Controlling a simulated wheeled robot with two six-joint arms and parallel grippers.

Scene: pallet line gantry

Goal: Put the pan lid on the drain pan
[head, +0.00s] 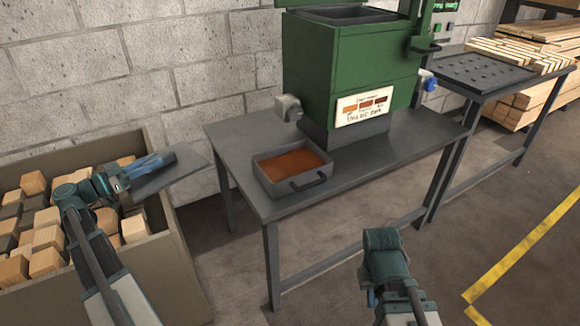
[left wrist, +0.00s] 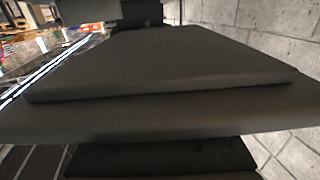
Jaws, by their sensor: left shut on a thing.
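The pan lid (head: 184,172) is a flat dark grey plate. My left gripper (head: 150,165) is shut on it and holds it up at the right end of the block crate, left of the table. The lid also fills most of the left wrist view (left wrist: 170,70). The drain pan (head: 262,178) is a grey open tray with orange-brown liquid and a dark front handle. It stands uncovered on the table, to the right of the lid and apart from it. My right gripper (head: 370,298) is low in front of the table; its fingertips are too hidden to judge.
The grey table (head: 390,155) carries a green machine (head: 352,65) with a grey knob (head: 288,107) close behind the pan. A crate (head: 165,245) of wooden blocks stands left. A second table (head: 470,82) and stacked timber (head: 540,50) are at the right.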

